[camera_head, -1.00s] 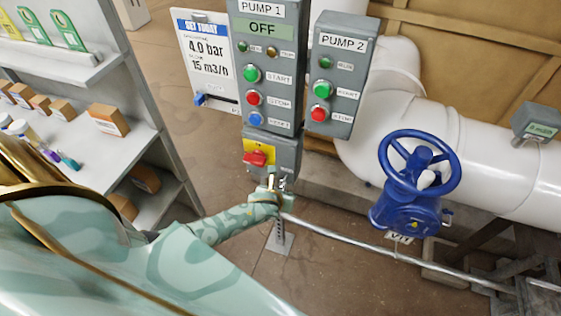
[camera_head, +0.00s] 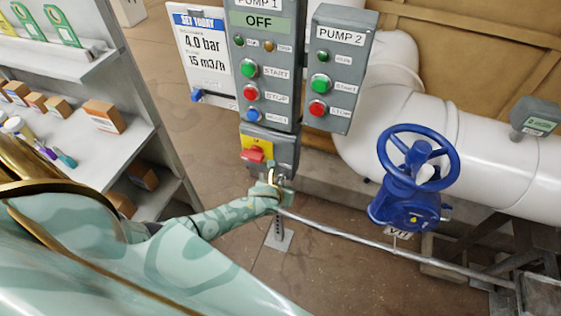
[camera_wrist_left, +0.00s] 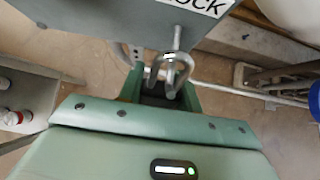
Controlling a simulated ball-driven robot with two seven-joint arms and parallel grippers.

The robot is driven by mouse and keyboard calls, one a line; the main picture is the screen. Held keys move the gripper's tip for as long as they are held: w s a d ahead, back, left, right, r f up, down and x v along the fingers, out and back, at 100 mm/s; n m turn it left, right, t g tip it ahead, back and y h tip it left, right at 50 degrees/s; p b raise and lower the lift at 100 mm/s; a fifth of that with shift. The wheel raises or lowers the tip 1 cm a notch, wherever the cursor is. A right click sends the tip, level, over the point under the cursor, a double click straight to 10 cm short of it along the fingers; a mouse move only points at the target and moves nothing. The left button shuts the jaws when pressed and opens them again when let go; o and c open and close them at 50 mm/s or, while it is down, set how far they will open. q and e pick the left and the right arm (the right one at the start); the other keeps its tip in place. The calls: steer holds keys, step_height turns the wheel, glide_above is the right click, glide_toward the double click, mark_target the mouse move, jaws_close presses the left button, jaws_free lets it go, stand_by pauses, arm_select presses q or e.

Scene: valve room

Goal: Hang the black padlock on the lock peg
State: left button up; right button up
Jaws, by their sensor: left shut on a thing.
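My left gripper (camera_head: 272,186) is just below the grey switch box (camera_head: 283,158) with the red switch. In the left wrist view it is shut on the padlock. The silver shackle (camera_wrist_left: 187,68) stands up from the jaws, and the dark body (camera_wrist_left: 158,98) is mostly hidden between them. The metal lock peg (camera_wrist_left: 178,38) sticks out from the box, under a label ending in "OCK". Its end overlaps the top of the shackle in the picture. I cannot tell whether the shackle is around the peg or only in front of it. My right gripper is not in view.
The Pump 1 panel (camera_head: 265,50) and Pump 2 panel (camera_head: 338,70) stand above. A blue valve wheel (camera_head: 418,158) and white pipe are to the right. A shelf with small boxes (camera_head: 103,116) is at the left. A thin metal pipe (camera_head: 370,243) runs low.

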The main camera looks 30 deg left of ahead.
arm_select(q)
steer(key=shift+w+f, duration=0.15)
steer(key=shift+f, duration=0.1)
stand_by(0.4)
steer(key=o, duration=1)
steer(key=p+v, duration=0.6)
steer(key=v, duration=1)
steer(key=shift+r+p, duration=0.1)
steer(key=shift+p, duration=0.25)
